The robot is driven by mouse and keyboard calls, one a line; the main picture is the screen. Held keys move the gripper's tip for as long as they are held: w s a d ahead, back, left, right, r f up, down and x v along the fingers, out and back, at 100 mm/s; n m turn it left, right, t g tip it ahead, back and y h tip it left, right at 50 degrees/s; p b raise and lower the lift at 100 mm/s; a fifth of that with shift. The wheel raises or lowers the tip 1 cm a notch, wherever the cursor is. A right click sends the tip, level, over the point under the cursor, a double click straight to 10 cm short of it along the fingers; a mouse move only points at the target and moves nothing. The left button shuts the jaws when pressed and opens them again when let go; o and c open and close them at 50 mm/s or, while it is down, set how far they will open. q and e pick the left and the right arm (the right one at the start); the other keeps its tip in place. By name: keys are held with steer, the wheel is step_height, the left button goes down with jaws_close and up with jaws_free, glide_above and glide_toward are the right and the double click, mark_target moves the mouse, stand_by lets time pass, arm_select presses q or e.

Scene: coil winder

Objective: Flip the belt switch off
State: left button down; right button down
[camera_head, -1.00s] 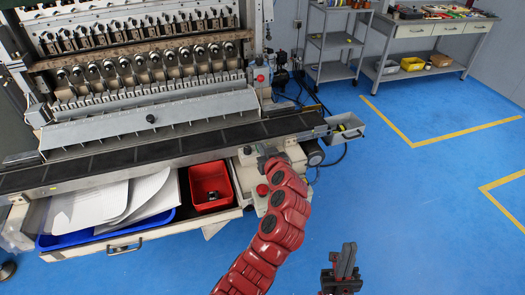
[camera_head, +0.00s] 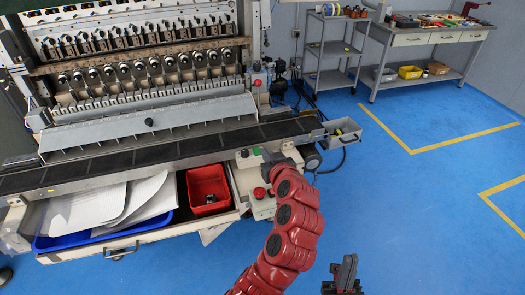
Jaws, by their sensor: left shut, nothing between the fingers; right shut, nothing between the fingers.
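A grey control box (camera_head: 244,161) sits at the right front end of the long dark belt (camera_head: 150,157). It shows a small green button (camera_head: 257,151). A red mushroom button (camera_head: 259,192) sits on a pale panel below it. I cannot make out the belt switch itself; my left gripper and wrist may cover it. My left gripper (camera_head: 267,156) is shut and empty, its dark tip at the right side of the control box. Whether it touches the box I cannot tell. My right gripper (camera_head: 346,272) is shut and empty over the blue floor at the bottom.
An open drawer (camera_head: 120,243) below the belt holds papers, a blue tray (camera_head: 75,241) and a red bin (camera_head: 207,188). A small grey tray (camera_head: 344,133) projects at the belt's right end. A trolley (camera_head: 331,50) and workbench stand behind. The right floor is clear.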

arm_select(q)
steer(key=s, duration=0.2)
steer(key=s+d, duration=0.1)
steer(key=s, duration=0.1)
steer(key=shift+d+b, duration=0.1)
steer(key=shift+b, duration=0.3)
